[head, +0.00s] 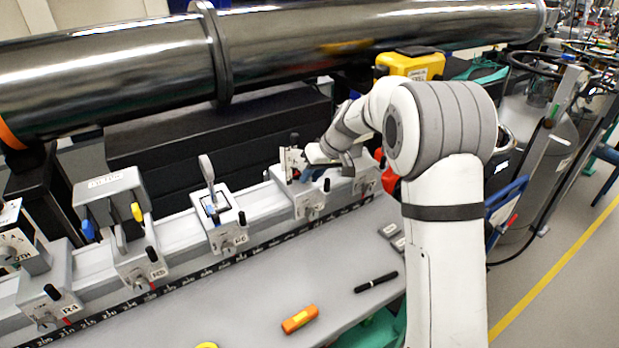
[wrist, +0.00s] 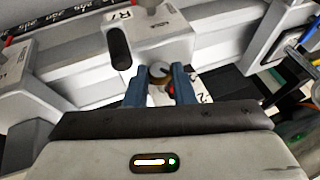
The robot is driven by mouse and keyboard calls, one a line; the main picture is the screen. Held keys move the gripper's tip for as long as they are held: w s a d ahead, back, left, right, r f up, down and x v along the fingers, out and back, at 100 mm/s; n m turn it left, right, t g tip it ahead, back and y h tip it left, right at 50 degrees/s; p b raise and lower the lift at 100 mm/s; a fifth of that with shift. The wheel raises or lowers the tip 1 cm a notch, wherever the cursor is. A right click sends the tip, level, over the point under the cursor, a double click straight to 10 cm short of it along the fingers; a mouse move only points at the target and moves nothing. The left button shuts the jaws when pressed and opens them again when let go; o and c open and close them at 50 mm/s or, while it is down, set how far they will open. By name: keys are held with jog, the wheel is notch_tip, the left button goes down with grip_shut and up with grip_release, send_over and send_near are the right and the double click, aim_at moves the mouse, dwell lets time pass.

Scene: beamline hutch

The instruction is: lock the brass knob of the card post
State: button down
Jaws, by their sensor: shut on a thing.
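My gripper (head: 312,172) reaches down at the rail carrier (head: 311,203) that bears a white card (head: 292,163) with dark marks. In the wrist view its two blue fingers (wrist: 160,82) are shut on a small round knob (wrist: 158,69), one finger on each side. The knob looks grey-brown here; I take it for the brass knob of the card post. Part of the white card (wrist: 204,84) with a digit shows just right of the fingers. The post itself is mostly hidden behind my fingers and palm, and whether the knob is tight cannot be seen.
A black lever knob (wrist: 119,46) stands close left of my fingers on the R7 carrier. Other carriers, including R6 (head: 226,230) and R5 (head: 145,262), line the rail. A large steel pipe (head: 120,65) runs behind. An orange tool (head: 299,319) and black pen (head: 376,282) lie in front.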

jog(key=shift+s+f, duration=0.1)
jog(key=shift+f, duration=0.05)
jog(key=c, duration=1.5)
grip_release()
jog(key=shift+d+r, duration=0.2)
jog(key=shift+r, duration=0.3)
jog(key=b+v, duration=0.1)
jog(key=v, duration=0.6)
jog(key=shift+f, duration=0.1)
